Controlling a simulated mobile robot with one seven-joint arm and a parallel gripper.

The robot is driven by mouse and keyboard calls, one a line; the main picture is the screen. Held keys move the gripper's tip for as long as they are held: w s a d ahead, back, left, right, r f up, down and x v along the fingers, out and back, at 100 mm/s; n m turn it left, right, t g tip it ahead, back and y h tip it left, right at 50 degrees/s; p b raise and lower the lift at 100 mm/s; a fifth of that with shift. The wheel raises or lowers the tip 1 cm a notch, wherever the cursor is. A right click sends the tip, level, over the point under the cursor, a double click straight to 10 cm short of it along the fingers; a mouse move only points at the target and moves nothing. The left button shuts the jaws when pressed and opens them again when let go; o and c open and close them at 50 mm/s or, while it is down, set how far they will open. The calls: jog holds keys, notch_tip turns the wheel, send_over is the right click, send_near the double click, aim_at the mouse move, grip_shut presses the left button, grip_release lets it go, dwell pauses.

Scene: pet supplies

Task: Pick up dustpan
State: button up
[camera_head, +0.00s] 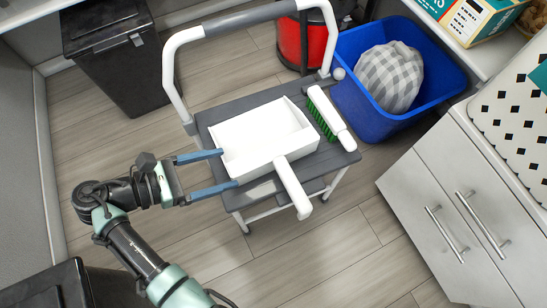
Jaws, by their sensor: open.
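The white dustpan (258,139) lies on the dark grey top of a step stool (211,118). Its open tray faces up and its handle (293,188) sticks out over the stool's front edge. My gripper (221,168) is at the left side of the dustpan. Its two blue fingers are spread apart and point right. The fingertips are close to the dustpan's left wall; I cannot tell if they touch it. Nothing is held between them.
A white brush (331,117) with green bristles lies on the stool right of the dustpan. The stool's white rail (171,68) rises behind. A blue bin (450,75) with a checked cloth, a red bin (303,42), a black bin (118,60) and a white cabinet (440,215) stand around.

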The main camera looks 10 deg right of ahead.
aim_at(253, 160)
jog(key=x, duration=0.3)
jog(key=shift+b, duration=0.35)
jog(key=b+x, duration=0.2)
jog(key=x, duration=0.2)
jog(key=shift+s+d+r+b, duration=0.1)
jog(key=shift+s+r+b, duration=0.05)
jog(key=shift+b, duration=0.25)
jog(key=shift+w+d, duration=0.2)
jog(key=shift+d, duration=0.35)
grip_shut()
